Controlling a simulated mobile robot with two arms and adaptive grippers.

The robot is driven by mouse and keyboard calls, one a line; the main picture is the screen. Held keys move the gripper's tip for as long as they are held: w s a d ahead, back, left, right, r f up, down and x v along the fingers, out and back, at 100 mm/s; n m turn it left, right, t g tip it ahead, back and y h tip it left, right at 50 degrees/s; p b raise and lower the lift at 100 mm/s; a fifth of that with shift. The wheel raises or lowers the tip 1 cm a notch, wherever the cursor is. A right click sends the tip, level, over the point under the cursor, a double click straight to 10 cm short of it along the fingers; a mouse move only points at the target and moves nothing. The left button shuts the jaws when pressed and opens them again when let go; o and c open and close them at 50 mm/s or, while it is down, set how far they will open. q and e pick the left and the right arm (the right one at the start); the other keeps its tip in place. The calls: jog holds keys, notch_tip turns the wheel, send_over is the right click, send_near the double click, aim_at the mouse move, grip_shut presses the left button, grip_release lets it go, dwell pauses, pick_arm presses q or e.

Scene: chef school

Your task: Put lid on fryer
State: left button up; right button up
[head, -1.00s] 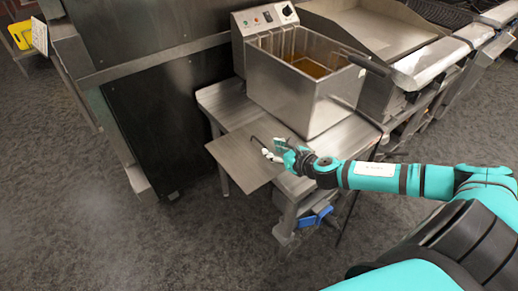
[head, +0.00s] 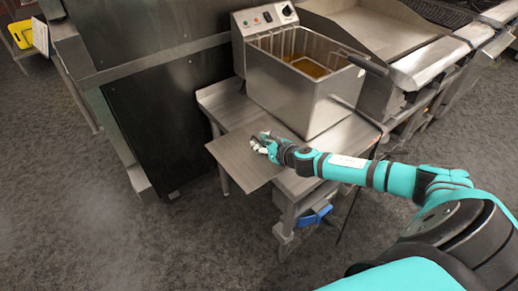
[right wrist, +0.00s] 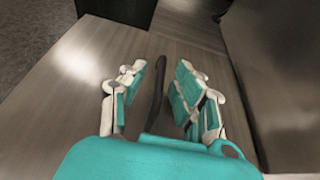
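The lid (head: 236,160) is a flat metal sheet lying on the stand in front of the fryer, its near left corner jutting past the stand's edge. The fryer (head: 318,105) is a steel box, open on top, with oil and a wire basket inside. My right gripper (head: 260,146) is low over the lid. In the right wrist view its fingers (right wrist: 163,85) are apart, with the dark lid handle (right wrist: 156,90) standing between them. Gaps show on both sides of the handle. My left gripper is out of view.
The steel stand (head: 218,100) bears the fryer and lid. A dark cabinet (head: 160,120) stands close on the left. A griddle (head: 375,35) adjoins the fryer on the right. The fryer's basket handle (head: 363,62) sticks out to the right. Open floor lies in front.

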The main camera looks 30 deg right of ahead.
grip_shut()
jog(key=shift+r, duration=0.1)
notch_tip(320, 180, up, 28)
jog(key=p, duration=0.8)
jog(key=s+a+r, duration=0.4)
jog(key=a, duration=0.5)
jog(key=s+a+r+h, duration=0.1)
jog(key=s+a+r, duration=0.3)
jog(key=a, duration=0.5)
jog(key=shift+s+a+r+m, duration=0.3)
jog(key=shift+s+r+m, duration=0.1)
jog(key=shift+s, duration=0.15)
jog(key=shift+w+p, duration=0.1)
jog(key=shift+p, duration=0.2)
